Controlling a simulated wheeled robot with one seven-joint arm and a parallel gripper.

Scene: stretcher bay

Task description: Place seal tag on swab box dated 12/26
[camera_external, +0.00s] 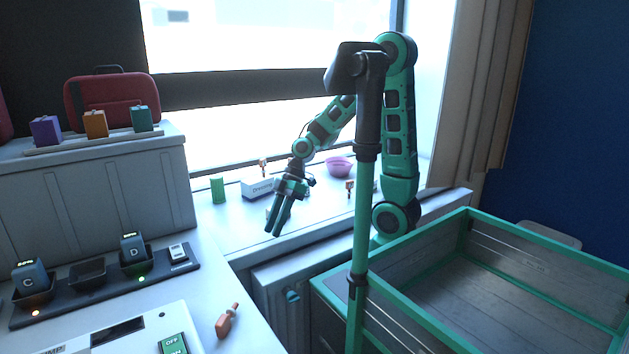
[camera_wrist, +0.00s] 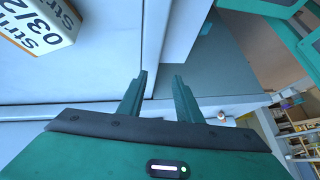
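My gripper (camera_external: 273,232) hangs over the near edge of the window counter, fingers pointing down. In the wrist view my gripper (camera_wrist: 160,76) has its two fingers apart with nothing between them. A white box (camera_external: 257,188) with dark lettering stands on the counter behind the gripper; its print is too small to read. A small orange-brown item shows above it. In the wrist view a white box (camera_wrist: 38,22) at the upper left shows "Stri" and "03/2", partly cut off. I see no box legibly dated 12/26, and I cannot tell which item is the seal tag.
A green can (camera_external: 217,190) and a pink bowl (camera_external: 339,166) stand on the counter. An orange-brown item (camera_external: 227,322) lies on the left worktop, near a charger strip (camera_external: 110,285). A green-framed cart (camera_external: 480,270) is at right. A green pole (camera_external: 358,240) stands in front.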

